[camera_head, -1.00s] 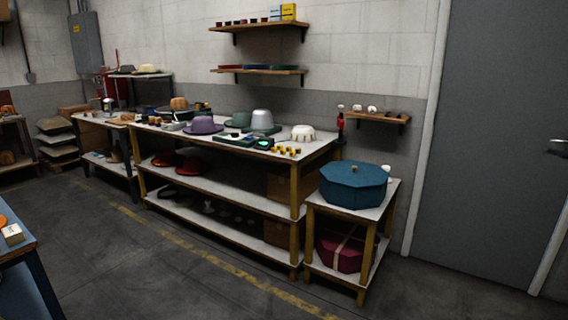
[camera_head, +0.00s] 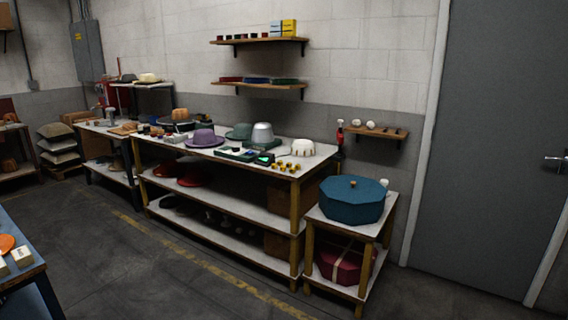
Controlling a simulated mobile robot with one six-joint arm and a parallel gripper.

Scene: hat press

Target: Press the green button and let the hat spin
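A green button, or a small lit green spot (camera_head: 264,159), shows on a dark box on the long workbench (camera_head: 318,158); it is too small to tell which. A silver-grey dome (camera_head: 262,134), a hat or hat form, stands behind it. A purple hat (camera_head: 204,139) sits to its left, and a dark green hat (camera_head: 240,131) is between them. A cream ribbed dome (camera_head: 302,147) sits to the right. My gripper is not in view.
A small side table (camera_head: 316,214) at the right holds a teal octagonal box (camera_head: 352,200) on top and a maroon box (camera_head: 338,262) below. A blue table (camera_head: 30,270) cuts into the lower left. The floor (camera_head: 170,270) before the workbench is clear. A grey door (camera_head: 495,150) is at right.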

